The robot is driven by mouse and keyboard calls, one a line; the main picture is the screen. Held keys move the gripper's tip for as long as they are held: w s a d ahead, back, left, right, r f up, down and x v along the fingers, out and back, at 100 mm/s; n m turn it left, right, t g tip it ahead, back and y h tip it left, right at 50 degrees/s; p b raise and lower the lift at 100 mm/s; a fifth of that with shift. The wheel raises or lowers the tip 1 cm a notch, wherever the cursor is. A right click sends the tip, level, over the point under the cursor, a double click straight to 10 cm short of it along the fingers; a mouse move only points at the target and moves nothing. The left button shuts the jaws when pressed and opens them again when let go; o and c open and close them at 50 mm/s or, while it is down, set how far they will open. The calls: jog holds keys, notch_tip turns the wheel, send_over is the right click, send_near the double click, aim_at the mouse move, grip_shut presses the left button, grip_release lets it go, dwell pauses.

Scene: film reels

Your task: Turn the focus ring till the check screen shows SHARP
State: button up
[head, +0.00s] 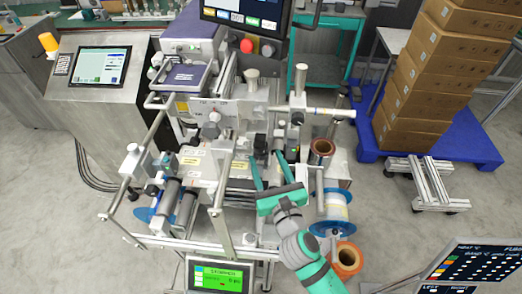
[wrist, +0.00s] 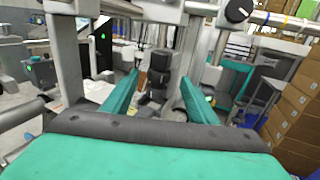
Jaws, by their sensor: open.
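My gripper (head: 265,158) is open over the middle of the machine, its two teal fingers apart and nothing between them that I can see touched. In the wrist view, a dark upright stepped cylinder (wrist: 159,66) stands beyond the gap between the fingertips (wrist: 159,80); it may be the lens with the focus ring. In the head view, a small black part (head: 260,146) lies near the fingertips, and I cannot tell whether it is the same one. A small green-lit screen (head: 219,277) stands at the bottom front; its text is too small to read surely.
The machine's metal frame, with rails and rollers (head: 165,195), surrounds my gripper closely. A white reel (head: 332,208), a copper roll (head: 321,150) and an orange roll (head: 345,258) are at right. A touchscreen (head: 100,66) is at left. Cardboard boxes (head: 420,85) stand on a blue pallet.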

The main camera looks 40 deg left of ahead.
aim_at(261, 150)
jog(key=x, duration=0.3)
jog(key=shift+w+a, duration=0.3)
jog(key=shift+a, duration=0.25)
jog(key=c, duration=1.1)
